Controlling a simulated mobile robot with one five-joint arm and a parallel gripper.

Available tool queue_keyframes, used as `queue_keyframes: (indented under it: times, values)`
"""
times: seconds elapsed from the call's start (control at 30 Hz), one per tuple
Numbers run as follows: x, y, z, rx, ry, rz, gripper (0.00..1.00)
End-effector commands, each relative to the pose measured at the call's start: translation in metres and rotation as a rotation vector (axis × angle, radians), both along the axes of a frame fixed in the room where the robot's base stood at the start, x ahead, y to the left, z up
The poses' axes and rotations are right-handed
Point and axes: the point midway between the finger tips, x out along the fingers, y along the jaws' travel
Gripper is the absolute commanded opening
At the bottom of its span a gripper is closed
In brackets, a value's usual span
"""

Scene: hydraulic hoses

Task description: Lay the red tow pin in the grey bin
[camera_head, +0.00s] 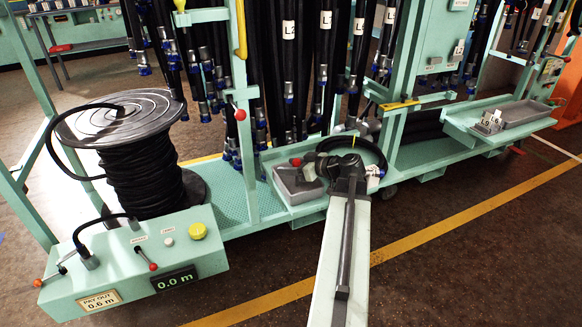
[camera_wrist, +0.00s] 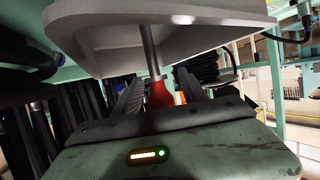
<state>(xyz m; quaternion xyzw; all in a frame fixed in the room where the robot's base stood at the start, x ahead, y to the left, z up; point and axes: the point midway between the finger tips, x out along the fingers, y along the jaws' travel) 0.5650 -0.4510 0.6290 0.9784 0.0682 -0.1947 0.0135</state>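The red tow pin has a red head (camera_wrist: 160,95) and a plain metal shaft (camera_wrist: 149,48). In the wrist view the head sits between the two dark fingers of my gripper (camera_wrist: 159,78), and the shaft points away across the grey bin.
A black hose coil (camera_head: 365,146) lies close behind my arm. Dark hoses (camera_head: 285,80) hang above the shelf behind the bin. A hose reel (camera_head: 140,150) and a control box (camera_head: 130,265) stand left. Another grey tray (camera_head: 525,112) sits far right.

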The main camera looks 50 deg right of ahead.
Motion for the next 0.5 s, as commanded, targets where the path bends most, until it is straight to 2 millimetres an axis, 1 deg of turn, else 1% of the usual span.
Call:
queue_keyframes:
  times: [0.2, 0.3, 0.37, 0.5]
  values:
    - [0.000, 0.000, 0.001, 0.000, 0.000, 0.000, 0.49]
    - [-0.002, -0.001, 0.007, 0.001, 0.000, -0.001, 0.49]
    - [-0.012, -0.002, 0.011, 0.000, 0.000, -0.002, 0.49]
    - [-0.043, -0.006, 0.026, 0.000, 0.000, -0.005, 0.49]
